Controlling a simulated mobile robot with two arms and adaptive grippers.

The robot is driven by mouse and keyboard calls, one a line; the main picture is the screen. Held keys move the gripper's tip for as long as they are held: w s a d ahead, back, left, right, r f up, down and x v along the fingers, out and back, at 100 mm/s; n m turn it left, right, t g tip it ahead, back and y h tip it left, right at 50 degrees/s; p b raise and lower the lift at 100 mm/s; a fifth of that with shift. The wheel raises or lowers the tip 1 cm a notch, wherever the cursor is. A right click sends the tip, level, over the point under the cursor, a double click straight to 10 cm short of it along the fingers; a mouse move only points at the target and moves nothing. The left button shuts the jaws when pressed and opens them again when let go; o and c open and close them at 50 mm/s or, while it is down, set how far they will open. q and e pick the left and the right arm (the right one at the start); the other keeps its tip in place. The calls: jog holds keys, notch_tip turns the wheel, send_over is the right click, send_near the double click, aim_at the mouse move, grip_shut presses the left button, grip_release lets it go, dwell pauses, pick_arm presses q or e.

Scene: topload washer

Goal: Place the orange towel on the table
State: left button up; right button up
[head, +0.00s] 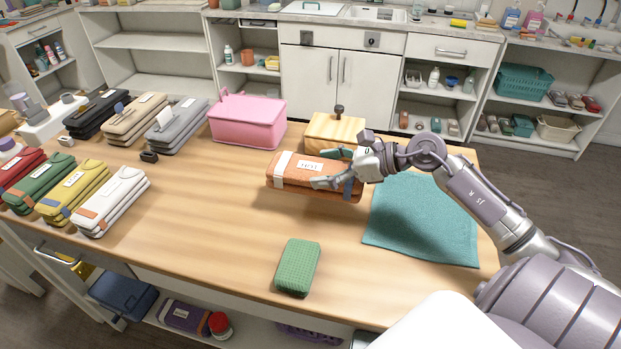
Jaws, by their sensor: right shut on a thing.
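The orange towel (284,178) is a folded bundle with a white band, a white label and a blue strap at its right end. It is in the middle of the head view, over the wooden table (210,220). My right gripper (336,168) comes in from the right and is shut on the right part of the orange towel, with fingers on its top and front. A shadow lies below the towel on the table; I cannot tell for sure whether its underside touches the wood. My left gripper is not in view.
A teal cloth (420,222) lies flat on the right. A green sponge (298,267) is near the front edge. A pink box (247,121) and a wooden box (333,131) stand behind. Several folded towels (110,200) fill the left side. Bare wood lies left of centre.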

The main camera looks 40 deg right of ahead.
aim_at(312, 169)
jog(key=w+f, duration=0.1)
jog(key=w+a, duration=0.1)
jog(key=shift+w+a+f, duration=0.15)
jog(key=shift+w+f, duration=0.2)
notch_tip(312, 169, down, 3)
jog(key=shift+f+p, duration=0.1)
jog(key=shift+p, duration=0.5)
jog(key=shift+f, duration=0.45)
jog(key=shift+f, duration=0.1)
jog(key=o, duration=0.8)
jog(key=shift+f, duration=0.1)
jog(key=o, duration=0.3)
